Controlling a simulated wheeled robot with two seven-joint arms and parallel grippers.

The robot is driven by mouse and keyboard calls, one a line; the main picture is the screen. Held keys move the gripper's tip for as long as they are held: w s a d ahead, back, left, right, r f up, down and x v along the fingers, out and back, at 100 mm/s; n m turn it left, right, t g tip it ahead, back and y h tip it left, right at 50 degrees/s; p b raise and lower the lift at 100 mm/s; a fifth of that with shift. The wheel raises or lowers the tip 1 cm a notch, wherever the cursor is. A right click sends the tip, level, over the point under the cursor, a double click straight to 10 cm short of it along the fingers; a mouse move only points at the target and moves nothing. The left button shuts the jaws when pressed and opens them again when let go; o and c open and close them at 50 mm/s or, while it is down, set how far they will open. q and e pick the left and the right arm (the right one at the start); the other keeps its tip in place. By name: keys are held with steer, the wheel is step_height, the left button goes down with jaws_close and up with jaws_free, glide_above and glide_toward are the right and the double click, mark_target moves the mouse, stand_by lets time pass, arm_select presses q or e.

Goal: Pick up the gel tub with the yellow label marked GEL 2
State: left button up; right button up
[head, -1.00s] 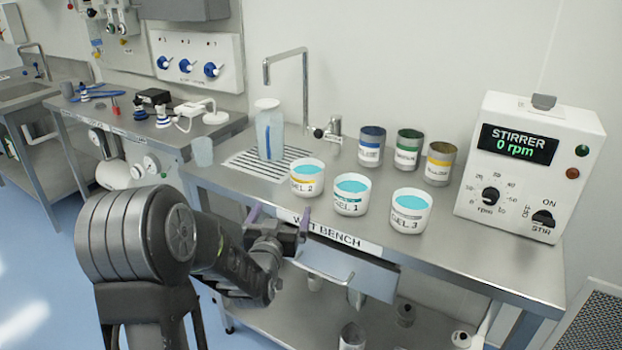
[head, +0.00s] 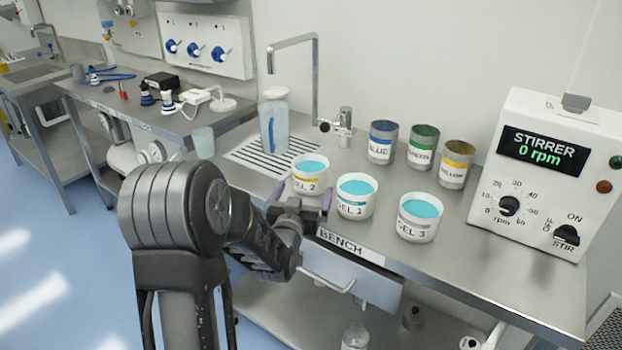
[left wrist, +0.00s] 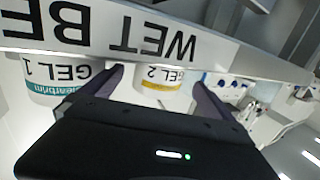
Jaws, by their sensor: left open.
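The GEL 2 tub (head: 309,178) is white with a yellow label band and blue gel inside. It stands upright on the wet bench, left of the GEL 1 tub (head: 354,204) and the GEL 3 tub (head: 418,226). My left gripper (head: 299,197) is open and empty at the bench's front edge, just in front of GEL 2. In the left wrist view, upside down, the GEL 2 tub (left wrist: 163,80) shows between the two fingers (left wrist: 155,85) and beyond their tips. The GEL 1 tub (left wrist: 50,78) sits just outside one finger. My right gripper is not in view.
Blue (head: 381,142), green (head: 422,148) and yellow (head: 456,164) cans stand behind the tubs. A bottle (head: 273,122) stands on the drain grid behind GEL 2, with a beaker (head: 204,143) to its left. The stirrer box (head: 540,170) is at right.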

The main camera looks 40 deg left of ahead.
mark_target(307, 187)
arm_select(q)
steer(key=shift+w+a, duration=0.2)
steer(key=shift+w, duration=0.3)
steer(key=shift+p+x, duration=0.65)
steer(key=shift+x, duration=2)
steer(key=shift+f, duration=0.15)
steer(key=shift+c, duration=0.2)
steer(key=c, duration=1.7)
